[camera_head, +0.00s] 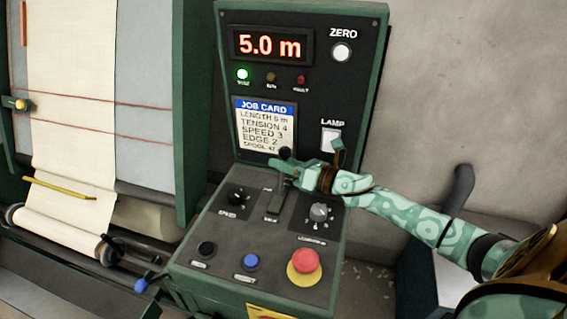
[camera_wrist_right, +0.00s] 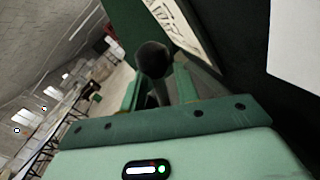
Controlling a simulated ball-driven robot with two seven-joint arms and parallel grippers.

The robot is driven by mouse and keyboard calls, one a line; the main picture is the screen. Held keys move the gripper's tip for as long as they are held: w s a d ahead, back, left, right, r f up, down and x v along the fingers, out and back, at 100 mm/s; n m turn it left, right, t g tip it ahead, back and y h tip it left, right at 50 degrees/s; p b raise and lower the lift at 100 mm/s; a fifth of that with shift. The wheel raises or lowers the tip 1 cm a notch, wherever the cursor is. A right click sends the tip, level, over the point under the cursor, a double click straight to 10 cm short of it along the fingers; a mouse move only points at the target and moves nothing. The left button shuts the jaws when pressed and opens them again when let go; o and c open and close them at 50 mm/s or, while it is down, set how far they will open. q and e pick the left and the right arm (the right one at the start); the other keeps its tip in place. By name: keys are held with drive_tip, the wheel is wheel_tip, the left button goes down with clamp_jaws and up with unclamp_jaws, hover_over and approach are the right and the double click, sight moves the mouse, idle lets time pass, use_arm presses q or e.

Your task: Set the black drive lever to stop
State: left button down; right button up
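The black drive lever (camera_head: 285,153) stands up from a slotted plate (camera_head: 272,205) in the middle of the control console. Its round knob (camera_wrist_right: 152,60) shows in the right wrist view. The lever leans toward the far, upper end of the plate; the small labels there are too blurred to read. My right gripper (camera_head: 283,166), green patterned, reaches in from the right at the lever, just below the knob. In the wrist view its fingers (camera_wrist_right: 160,92) stand on either side of the lever shaft, with apparent gaps. My left gripper is not in view.
A speed dial (camera_head: 237,197), a grey knob (camera_head: 319,212), black (camera_head: 206,248) and blue (camera_head: 250,261) buttons and a red mushroom button (camera_head: 305,261) surround the lever. Behind stands a panel with a 5.0 m display (camera_head: 270,45) and job card (camera_head: 265,128). A cloth roll (camera_head: 60,228) is at left.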

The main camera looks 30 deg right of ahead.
sight(279, 194)
clamp_jaws()
drive_tip(key=shift+s+a+n+b, duration=0.25)
drive_tip(key=shift+a+n+b, duration=0.05)
drive_tip(key=shift+b, duration=0.1)
drive_tip(key=a+n+b, duration=0.1)
drive_tip(key=s+n+b, duration=0.1)
drive_tip(key=s+a+n+b, duration=0.1)
drive_tip(key=n, duration=0.1)
drive_tip(key=shift+s+a+r+t+y, duration=0.1)
drive_tip(key=shift+a+r+t+y, duration=0.2)
drive_tip(key=shift+t+y, duration=0.1)
drive_tip(key=shift+s+a+r+n+b, duration=0.15)
drive_tip(key=shift+s+a+n+b, duration=0.05)
drive_tip(key=shift+n+b, duration=0.15)
drive_tip(key=shift+r, duration=0.15)
unclamp_jaws()
